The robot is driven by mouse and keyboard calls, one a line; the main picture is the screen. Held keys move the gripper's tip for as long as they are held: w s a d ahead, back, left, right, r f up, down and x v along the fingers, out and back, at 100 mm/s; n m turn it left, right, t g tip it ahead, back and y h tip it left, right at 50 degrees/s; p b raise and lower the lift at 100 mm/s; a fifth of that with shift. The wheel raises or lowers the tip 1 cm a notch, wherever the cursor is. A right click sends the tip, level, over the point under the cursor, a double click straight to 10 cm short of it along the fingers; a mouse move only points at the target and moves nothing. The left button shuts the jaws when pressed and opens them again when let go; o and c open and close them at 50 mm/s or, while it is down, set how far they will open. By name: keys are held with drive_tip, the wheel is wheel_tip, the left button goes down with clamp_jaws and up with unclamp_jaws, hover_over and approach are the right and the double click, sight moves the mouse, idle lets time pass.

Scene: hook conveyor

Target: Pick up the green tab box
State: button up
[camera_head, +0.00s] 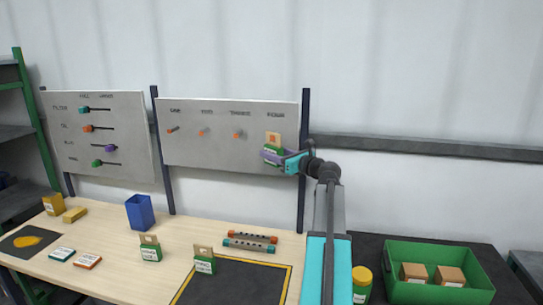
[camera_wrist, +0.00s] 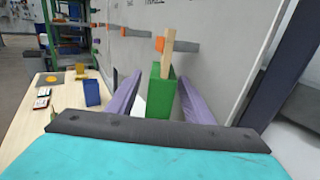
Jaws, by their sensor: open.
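A green tab box (camera_head: 274,141) with a tan tab hangs at the rightmost hook of the right-hand panel. In the wrist view the green box (camera_wrist: 161,98) stands upright between my fingers, its tan tab (camera_wrist: 168,46) rising beside an orange-tipped hook. My gripper (camera_head: 272,156) has purple fingers and is open around the lower part of the box. In the wrist view my gripper (camera_wrist: 158,84) shows one finger on each side, with a gap at least on the left. Two more green tab boxes stand on the table, one left (camera_head: 151,250) and one right (camera_head: 204,262).
The right panel (camera_head: 225,150) is close behind the box, with several other hooks that look empty. A dark post (camera_head: 303,190) stands just right. Below are a wooden table (camera_head: 120,225), a blue bin (camera_head: 140,211), a bar rack (camera_head: 250,242) and a green crate (camera_head: 425,293) with brown boxes.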

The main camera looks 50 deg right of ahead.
clamp_jaws()
drive_tip(key=shift+r, duration=0.25)
drive_tip(key=shift+r+b, duration=0.35)
drive_tip(key=shift+b, duration=0.05)
drive_tip(key=shift+s+a+r, duration=0.1)
drive_tip(key=s+a+b, duration=0.7)
drive_tip(key=s+a, duration=0.2)
drive_tip(key=a, duration=0.6)
drive_tip(key=shift+s, duration=0.15)
idle(0.7)
